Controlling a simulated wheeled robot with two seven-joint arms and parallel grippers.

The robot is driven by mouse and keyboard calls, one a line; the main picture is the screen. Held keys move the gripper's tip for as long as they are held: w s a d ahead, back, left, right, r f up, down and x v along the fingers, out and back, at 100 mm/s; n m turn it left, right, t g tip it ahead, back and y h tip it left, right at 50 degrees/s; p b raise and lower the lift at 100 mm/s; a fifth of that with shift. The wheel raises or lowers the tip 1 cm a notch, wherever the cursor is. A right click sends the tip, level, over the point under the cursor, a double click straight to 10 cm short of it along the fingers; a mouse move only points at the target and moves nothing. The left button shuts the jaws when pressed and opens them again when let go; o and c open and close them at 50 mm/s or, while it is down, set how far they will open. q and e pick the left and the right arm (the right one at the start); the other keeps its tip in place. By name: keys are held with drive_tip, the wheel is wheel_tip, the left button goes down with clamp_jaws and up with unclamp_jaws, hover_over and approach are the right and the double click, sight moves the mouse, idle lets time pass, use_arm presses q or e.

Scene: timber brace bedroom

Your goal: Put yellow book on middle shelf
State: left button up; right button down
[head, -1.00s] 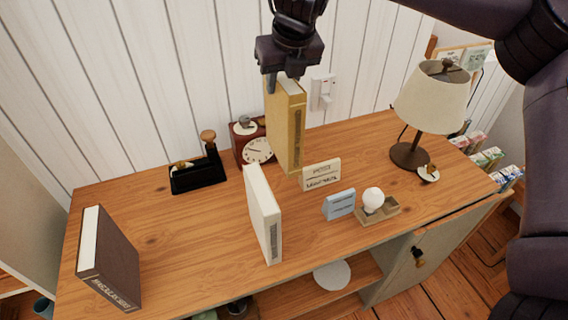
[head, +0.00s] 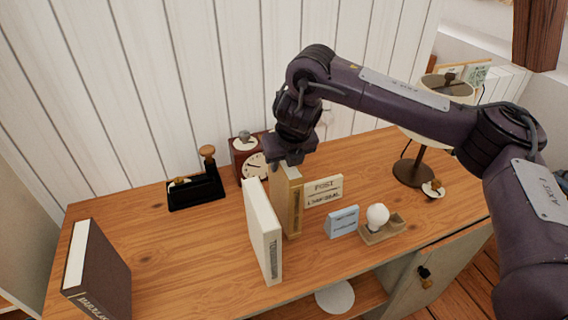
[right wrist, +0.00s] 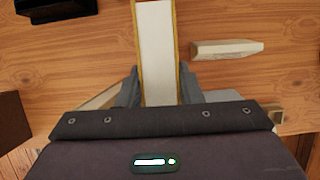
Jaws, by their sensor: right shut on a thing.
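The yellow book (head: 293,205) is upright, partly behind the white book (head: 262,232) on the wooden top. My right gripper (head: 288,163) is shut on its upper end. In the right wrist view, the book's pale page edge (right wrist: 156,50) lies between the two fingers (right wrist: 159,90). I cannot tell whether the book's bottom touches the wood. Below the top is an open shelf (head: 362,298) with a white disc on it, mostly cut off. My left gripper is not in view.
A dark brown book (head: 100,270) stands at left. A black stand (head: 196,190) and a red clock (head: 248,160) are at the back. A small sign (head: 323,190), blue block (head: 342,222), bulb (head: 377,216) and lamp (head: 410,172) stand to the right.

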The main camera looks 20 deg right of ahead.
idle(0.3)
drive_tip(key=c, duration=1.4)
unclamp_jaws()
drive_tip(key=shift+f, duration=0.2)
drive_tip(key=shift+c, duration=0.2)
drive_tip(key=o, duration=0.4)
